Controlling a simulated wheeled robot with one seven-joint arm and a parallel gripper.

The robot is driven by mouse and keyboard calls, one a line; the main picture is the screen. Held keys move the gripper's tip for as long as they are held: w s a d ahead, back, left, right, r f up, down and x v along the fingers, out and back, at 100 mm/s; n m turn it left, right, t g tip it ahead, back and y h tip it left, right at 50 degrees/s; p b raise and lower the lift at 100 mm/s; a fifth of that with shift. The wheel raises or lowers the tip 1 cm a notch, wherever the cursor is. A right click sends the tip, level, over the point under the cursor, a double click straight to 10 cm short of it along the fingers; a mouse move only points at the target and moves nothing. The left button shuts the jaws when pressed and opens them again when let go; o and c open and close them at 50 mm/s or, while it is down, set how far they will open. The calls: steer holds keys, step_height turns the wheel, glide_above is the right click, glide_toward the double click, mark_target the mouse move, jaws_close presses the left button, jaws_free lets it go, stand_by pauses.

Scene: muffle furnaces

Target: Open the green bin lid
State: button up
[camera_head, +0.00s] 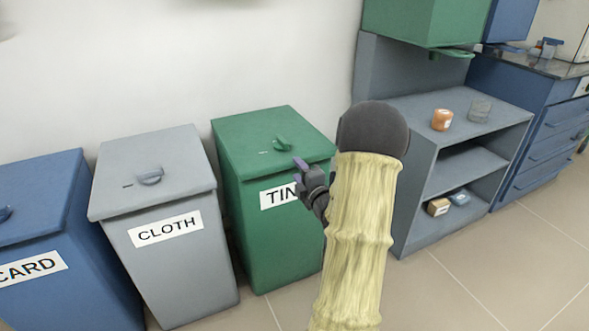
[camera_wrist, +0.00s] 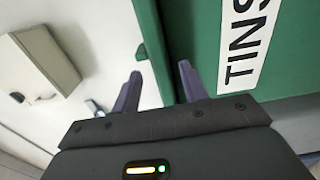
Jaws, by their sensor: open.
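The green bin (camera_head: 285,235) stands against the wall with a white label that reads "TIN", partly hidden by my arm. Its green lid (camera_head: 245,130) lies shut on top, with a small green handle (camera_head: 282,144) near the front. My gripper (camera_head: 303,168) is open and empty, in front of the bin at about the height of the lid's front edge, right of the handle. In the wrist view, my two purple fingers (camera_wrist: 161,82) are spread beside the green bin (camera_wrist: 285,75) and its "TINS" label. I cannot tell whether they touch it.
A grey CLOTH bin (camera_head: 185,265) and a blue CARD bin (camera_head: 75,245) stand to the left, lids shut. A grey shelf unit (camera_head: 415,215) with small containers stands to the right, below a green cabinet (camera_head: 420,20). The tiled floor (camera_head: 500,270) in front is clear.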

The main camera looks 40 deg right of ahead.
mark_target(294, 165)
steer(key=shift+x, duration=1.8)
steer(key=shift+c, duration=0.4)
jaws_close()
